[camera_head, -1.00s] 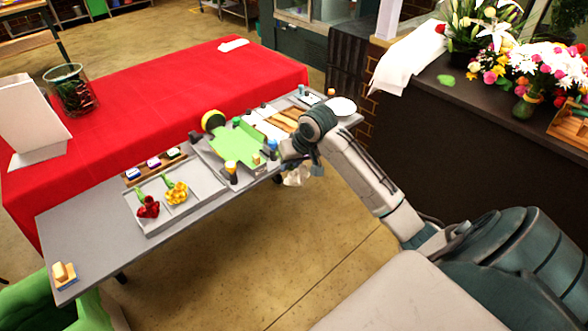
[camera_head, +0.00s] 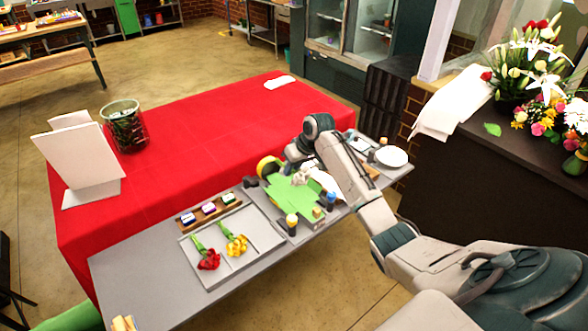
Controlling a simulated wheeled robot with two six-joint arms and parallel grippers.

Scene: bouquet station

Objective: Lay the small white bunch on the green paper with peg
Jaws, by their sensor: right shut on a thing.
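The green paper (camera_head: 283,198) lies flat on the grey table, right of the tray. My right gripper (camera_head: 299,169) is over the far part of the paper, its fingers small and partly hidden by my arm. It is shut on the small white bunch (camera_head: 302,178), which shows as a whitish clump over the paper. I cannot tell whether the bunch touches the paper. I cannot make out the peg for certain among the small items at the paper's near edge. My left gripper is out of view.
A grey tray (camera_head: 213,281) holds a red bunch (camera_head: 208,260) and a yellow bunch (camera_head: 236,243). A white plate (camera_head: 391,156) lies to the right.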

